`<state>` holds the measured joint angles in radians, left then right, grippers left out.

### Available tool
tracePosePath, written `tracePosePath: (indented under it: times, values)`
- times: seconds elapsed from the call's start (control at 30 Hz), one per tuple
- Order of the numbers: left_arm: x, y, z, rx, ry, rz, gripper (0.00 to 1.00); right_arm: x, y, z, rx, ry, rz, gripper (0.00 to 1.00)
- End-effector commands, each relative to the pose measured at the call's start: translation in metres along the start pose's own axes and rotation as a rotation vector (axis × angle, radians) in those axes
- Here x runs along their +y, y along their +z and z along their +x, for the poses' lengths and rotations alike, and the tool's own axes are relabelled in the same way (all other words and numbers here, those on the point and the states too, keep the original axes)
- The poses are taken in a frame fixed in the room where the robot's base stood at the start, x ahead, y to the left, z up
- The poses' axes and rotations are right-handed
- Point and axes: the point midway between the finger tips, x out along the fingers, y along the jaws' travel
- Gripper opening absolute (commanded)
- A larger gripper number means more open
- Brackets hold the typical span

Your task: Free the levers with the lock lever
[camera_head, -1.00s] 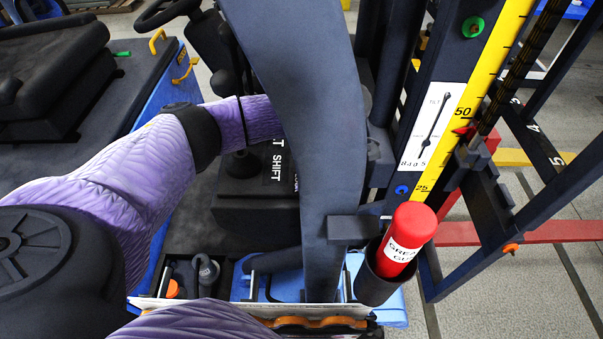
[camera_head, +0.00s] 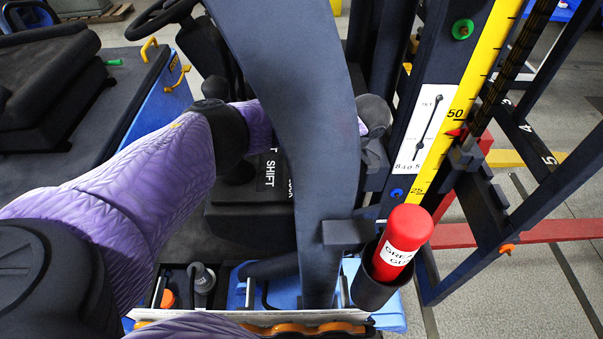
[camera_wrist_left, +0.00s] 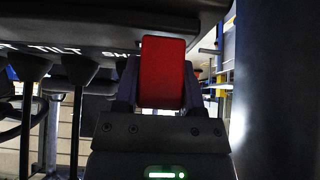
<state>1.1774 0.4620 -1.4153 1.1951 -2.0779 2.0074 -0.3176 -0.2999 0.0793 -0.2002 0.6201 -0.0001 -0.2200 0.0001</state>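In the left wrist view, a red lever handle (camera_wrist_left: 162,72) stands between the two fingers of my left gripper (camera_wrist_left: 162,90). The fingers lie close along both its sides with no clear gap, so the gripper looks shut on it. To its left are dark levers with flared boots (camera_wrist_left: 78,68) under the labels TILT and SH. In the head view the lever console (camera_head: 240,220) shows a SHIFT label, and my left arm reaches across it behind the curved dark pillar. The pillar hides the left gripper and the red handle there. My right gripper is out of view.
The curved dark pillar (camera_head: 290,120) stands close in front. A red cylinder (camera_head: 400,243) sits in a dark holder right of it. A yellow scale (camera_head: 466,90) and dark mast frame rise at the right. A dark seat (camera_head: 50,90) is at the left.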

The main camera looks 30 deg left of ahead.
Motion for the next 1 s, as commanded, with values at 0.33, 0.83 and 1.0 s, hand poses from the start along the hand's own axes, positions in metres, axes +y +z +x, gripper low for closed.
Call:
tracePosePath:
  times: [0.33, 0.83, 1.0]
  values:
    - [0.000, 0.000, 0.000, 0.000, 0.000, 0.000, 0.87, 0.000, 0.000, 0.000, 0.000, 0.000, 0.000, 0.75]
    - [0.001, -0.051, -0.072, -0.001, 0.004, -0.002, 0.87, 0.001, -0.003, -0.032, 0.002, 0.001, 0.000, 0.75]
    - [0.000, -0.059, -0.082, 0.000, 0.001, -0.001, 0.87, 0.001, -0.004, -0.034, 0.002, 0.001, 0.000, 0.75]
